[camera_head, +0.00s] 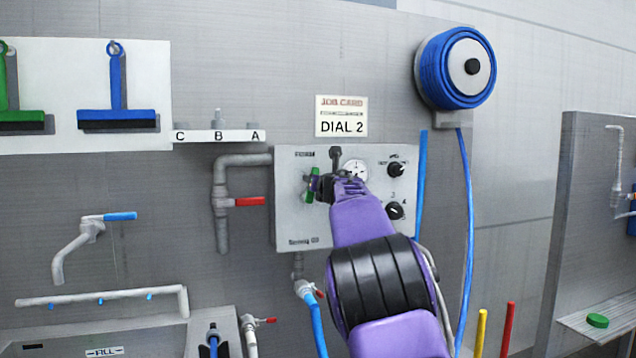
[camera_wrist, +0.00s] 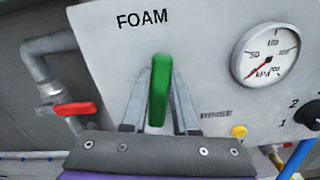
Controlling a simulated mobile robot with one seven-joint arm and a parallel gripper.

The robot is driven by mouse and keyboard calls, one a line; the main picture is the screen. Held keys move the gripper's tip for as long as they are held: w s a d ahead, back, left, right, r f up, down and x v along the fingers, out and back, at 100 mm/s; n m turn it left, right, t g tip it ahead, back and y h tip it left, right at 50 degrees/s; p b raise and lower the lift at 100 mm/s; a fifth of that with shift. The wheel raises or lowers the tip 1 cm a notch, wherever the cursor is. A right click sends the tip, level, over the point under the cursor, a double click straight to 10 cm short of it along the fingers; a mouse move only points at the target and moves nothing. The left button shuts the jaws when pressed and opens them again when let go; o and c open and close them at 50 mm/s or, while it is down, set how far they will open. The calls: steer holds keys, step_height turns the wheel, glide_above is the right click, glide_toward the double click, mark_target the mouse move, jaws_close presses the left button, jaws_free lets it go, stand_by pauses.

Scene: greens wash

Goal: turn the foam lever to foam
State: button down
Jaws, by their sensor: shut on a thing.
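The green foam lever (camera_wrist: 159,88) stands nearly upright in the wrist view, its top end toward the word FOAM on the grey panel (camera_wrist: 100,60). My gripper (camera_wrist: 160,105) is shut on it, with one finger on each side. A small label to the lower right of the lever looks like RINSE. In the head view the lever (camera_head: 313,182) shows as a green piece at the left of the panel (camera_head: 288,215), partly hidden by my gripper (camera_head: 322,187).
A pressure gauge (camera_wrist: 264,55) and black dials (camera_head: 396,169) are to the lever's right. A red-handled valve (camera_head: 250,201) on a pipe is just left of the panel. A blue hose reel (camera_head: 455,67) hangs at upper right. A card reads DIAL 2 (camera_head: 341,127).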

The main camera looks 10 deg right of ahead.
steer(key=shift+s+a+r+n+b, duration=0.1)
steer(key=shift+a+n+b, duration=0.45)
steer(key=shift+n, duration=0.65)
steer(key=shift+a, duration=0.1)
steer(key=c, duration=0.7)
jaws_free()
steer(key=shift+s, duration=0.1)
steer(key=shift+s, duration=0.2)
steer(key=s+d, duration=0.1)
steer(key=s, duration=0.4)
steer(key=s+d+b, duration=0.1)
steer(key=s, duration=0.5)
steer(key=s+d+b, duration=0.1)
steer(key=s, duration=0.4)
steer(key=shift+s+d, duration=0.2)
steer(key=shift+s, duration=0.05)
